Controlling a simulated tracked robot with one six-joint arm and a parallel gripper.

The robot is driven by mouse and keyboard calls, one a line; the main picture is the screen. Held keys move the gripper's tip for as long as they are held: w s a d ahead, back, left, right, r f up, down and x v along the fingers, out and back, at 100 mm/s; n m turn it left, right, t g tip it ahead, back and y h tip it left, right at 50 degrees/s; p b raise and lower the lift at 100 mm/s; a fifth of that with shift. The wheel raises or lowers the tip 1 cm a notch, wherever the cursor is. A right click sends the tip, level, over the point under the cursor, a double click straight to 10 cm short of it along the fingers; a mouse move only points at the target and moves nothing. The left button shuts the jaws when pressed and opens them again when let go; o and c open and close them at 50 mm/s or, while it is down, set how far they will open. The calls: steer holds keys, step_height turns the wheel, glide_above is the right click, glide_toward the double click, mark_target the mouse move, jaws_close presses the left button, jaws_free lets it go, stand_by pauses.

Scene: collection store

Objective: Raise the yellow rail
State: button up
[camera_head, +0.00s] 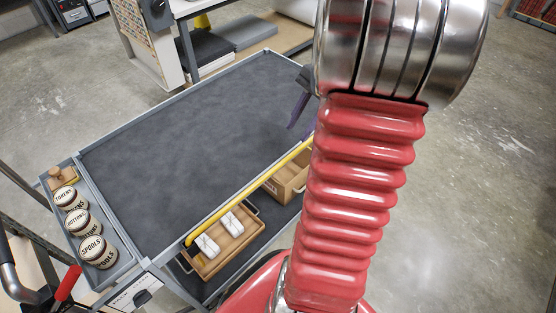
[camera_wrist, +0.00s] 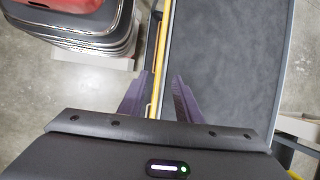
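The yellow rail (camera_head: 250,190) runs along the near long side of the grey cart (camera_head: 190,140), beside the edge of its dark top. Its near-left end bends at the cart corner, and its far end is hidden behind my red arm. In the wrist view, the rail (camera_wrist: 162,45) runs down the picture between the two purple fingers of my gripper (camera_wrist: 160,90). The fingers are apart, with the rail nearer the left one, and I see no contact. In the head view, a purple finger of my gripper (camera_head: 298,110) shows over the cart's far right part.
The cart top is bare. A side tray holds several round labelled tins (camera_head: 77,222) and a wooden stamp (camera_head: 62,177). On the lower shelf are a wooden tray with white blocks (camera_head: 235,225) and a wooden box (camera_head: 288,182). A table with a board stands behind.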

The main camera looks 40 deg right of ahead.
mark_target(277, 166)
steer(key=shift+a+f, duration=0.1)
steer(key=shift+f, duration=0.05)
steer(key=x, duration=1.3)
steer(key=shift+w+f, duration=0.1)
steer(key=shift+f, duration=0.1)
steer(key=shift+c, duration=0.3)
jaws_close()
